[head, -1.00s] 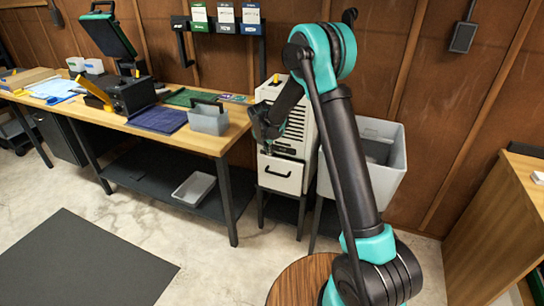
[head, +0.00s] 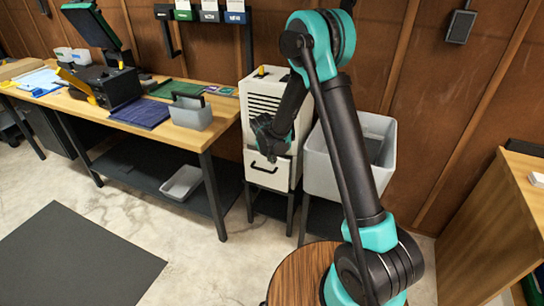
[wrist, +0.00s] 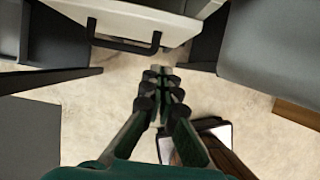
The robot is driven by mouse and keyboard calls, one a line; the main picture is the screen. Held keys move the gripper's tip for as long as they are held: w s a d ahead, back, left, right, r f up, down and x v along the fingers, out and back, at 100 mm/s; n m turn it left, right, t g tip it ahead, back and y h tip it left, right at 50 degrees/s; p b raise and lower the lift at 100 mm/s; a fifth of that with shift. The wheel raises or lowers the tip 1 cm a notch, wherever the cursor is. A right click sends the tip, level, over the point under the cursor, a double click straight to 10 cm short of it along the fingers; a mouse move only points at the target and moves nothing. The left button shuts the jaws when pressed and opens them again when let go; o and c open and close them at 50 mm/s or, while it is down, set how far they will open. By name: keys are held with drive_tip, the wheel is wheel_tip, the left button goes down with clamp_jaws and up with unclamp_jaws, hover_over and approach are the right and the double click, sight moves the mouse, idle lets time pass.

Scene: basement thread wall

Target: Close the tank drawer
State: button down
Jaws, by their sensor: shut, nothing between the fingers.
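The tank drawer (head: 267,172) is at the bottom of a pale upright machine with louvres (head: 262,105). Its white front has a dark bar handle (head: 264,168), and I cannot tell how far out it stands. In the wrist view the drawer front (wrist: 165,22) and handle (wrist: 124,44) are at the top. My gripper (wrist: 161,74) is shut and empty, its fingertips below and right of the handle in that picture, with no contact visible. In the head view my gripper (head: 271,150) is in front of the machine and covers part of the drawer's upper edge.
A workbench (head: 190,132) with a grey caddy (head: 191,112) stands left of the machine. A large grey bin (head: 320,170) stands close on the right, partly behind my arm. Open concrete floor (head: 195,255) and a dark mat (head: 75,255) lie in front.

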sight(279, 159)
drive_tip(key=w+d+f, duration=0.1)
drive_tip(key=w+f, duration=0.3)
drive_tip(key=w, duration=0.1)
drive_tip(key=shift+w+d, duration=0.15)
drive_tip(key=shift+d, duration=0.25)
drive_tip(key=shift+f, duration=0.1)
drive_tip(key=shift+w+d, duration=0.25)
drive_tip(key=shift+w, duration=0.4)
drive_tip(key=shift+w+d, duration=0.2)
drive_tip(key=shift+w, duration=0.4)
